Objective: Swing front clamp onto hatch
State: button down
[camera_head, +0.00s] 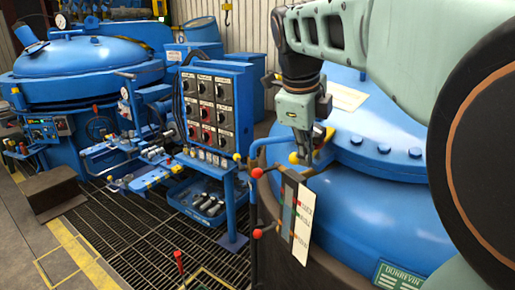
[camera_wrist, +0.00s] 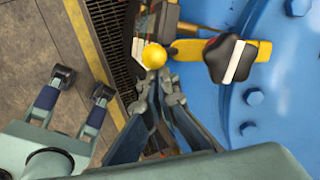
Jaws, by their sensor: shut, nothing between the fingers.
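The front clamp shows in the wrist view as a yellow bar (camera_wrist: 262,50) with a black knob (camera_wrist: 216,66) that has a white stripe. The bar reaches over the edge of the blue hatch (camera_wrist: 292,85); I cannot tell whether it presses on it. In the head view the hatch (camera_head: 385,115) is a bolted lid, partly hidden by my arm. The clamp there is mostly hidden behind my gripper (camera_head: 308,158). My gripper also shows in the wrist view (camera_wrist: 160,90); it is shut and empty. A yellow ball (camera_wrist: 154,56) is just beyond its fingertips; contact is unclear.
Red-knobbed levers (camera_head: 257,233) and a label plate (camera_head: 303,225) stand in front of the hatch vessel. A control panel (camera_head: 207,108) stands to the left. A blue bin (camera_head: 197,203) sits on the floor grating. Another blue vessel (camera_head: 80,55) is at back left.

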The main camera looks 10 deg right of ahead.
jog(key=shift+w+a, duration=0.45)
jog(key=shift+a, duration=0.25)
jog(key=shift+f, duration=0.1)
